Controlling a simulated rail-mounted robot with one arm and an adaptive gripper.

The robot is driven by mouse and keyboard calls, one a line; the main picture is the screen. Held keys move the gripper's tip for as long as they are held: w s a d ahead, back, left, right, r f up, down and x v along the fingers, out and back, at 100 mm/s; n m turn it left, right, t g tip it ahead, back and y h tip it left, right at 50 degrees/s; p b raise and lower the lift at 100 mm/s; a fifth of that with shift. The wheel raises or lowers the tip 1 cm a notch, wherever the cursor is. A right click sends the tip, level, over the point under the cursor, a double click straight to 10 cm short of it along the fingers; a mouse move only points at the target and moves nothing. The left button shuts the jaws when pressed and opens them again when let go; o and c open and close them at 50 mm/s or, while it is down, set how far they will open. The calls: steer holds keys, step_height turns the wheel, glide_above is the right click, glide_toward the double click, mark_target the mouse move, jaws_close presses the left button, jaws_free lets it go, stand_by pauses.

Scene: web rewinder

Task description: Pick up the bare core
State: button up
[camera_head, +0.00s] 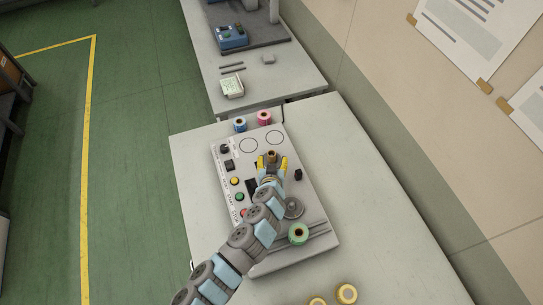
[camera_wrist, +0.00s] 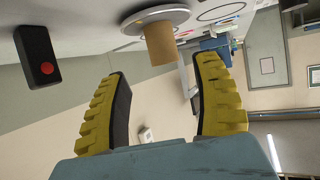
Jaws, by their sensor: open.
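The bare core (camera_head: 272,155) is a small brown cylinder on the rewinder panel (camera_head: 308,205). In the wrist view the bare core (camera_wrist: 161,44) sits against a round grey disc (camera_wrist: 157,17). My gripper (camera_head: 272,162) has yellow fingers, spread open, with the core appearing between or just ahead of the tips. In the wrist view my gripper (camera_wrist: 163,69) is open and empty, and the core lies just beyond the fingertips, roughly centred between them. No contact shows.
A green roll (camera_head: 299,233) and a grey round knob (camera_head: 293,208) are on the panel. A blue roll (camera_head: 240,125) and a pink roll (camera_head: 264,118) stand behind it. Yellow rolls (camera_head: 346,293) lie at the front. The table's right side (camera_head: 375,190) is clear.

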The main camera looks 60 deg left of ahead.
mark_target(272, 152)
steer(key=shift+w+a+f, duration=0.1)
steer(key=shift+a+f, duration=0.15)
steer(key=shift+a, duration=0.3)
steer(key=shift+p+x, duration=0.35)
steer(key=shift+x, duration=1.5)
steer(key=c, duration=0.9)
